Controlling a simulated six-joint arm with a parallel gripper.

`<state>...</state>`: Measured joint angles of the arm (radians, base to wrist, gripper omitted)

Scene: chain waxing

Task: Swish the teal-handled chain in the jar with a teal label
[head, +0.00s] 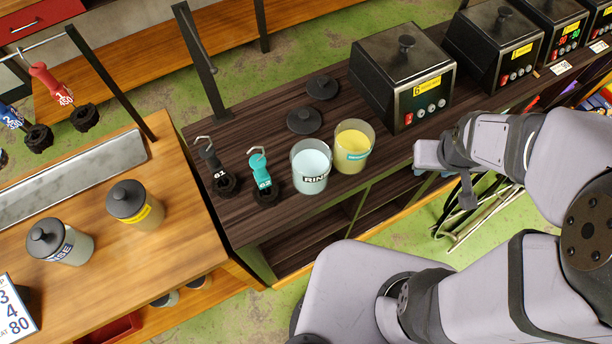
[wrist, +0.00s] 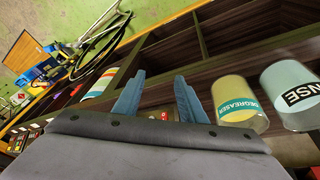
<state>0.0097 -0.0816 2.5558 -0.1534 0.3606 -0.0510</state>
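The teal-handled chain (head: 261,172) stands on the dark wooden bench, with a metal hook on top and a dark chain bundle at its base. The jar with a teal label (head: 352,150) stands to its right, open and holding yellow liquid. In the wrist view this jar (wrist: 237,95) lies right of my fingers, and its label reads DEGREASER. My gripper (wrist: 157,97) is open and empty, its two blue fingers apart. In the head view my gripper (head: 440,172) is right of the jar, near the bench's front edge. The teal-handled chain is not in the wrist view.
An open jar of pale blue liquid (head: 311,170) stands between the chain and the teal-label jar. A black-handled chain (head: 214,165) stands further left. Two dark lids (head: 304,120) lie behind the jars. A black heater box (head: 400,75) stands behind right.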

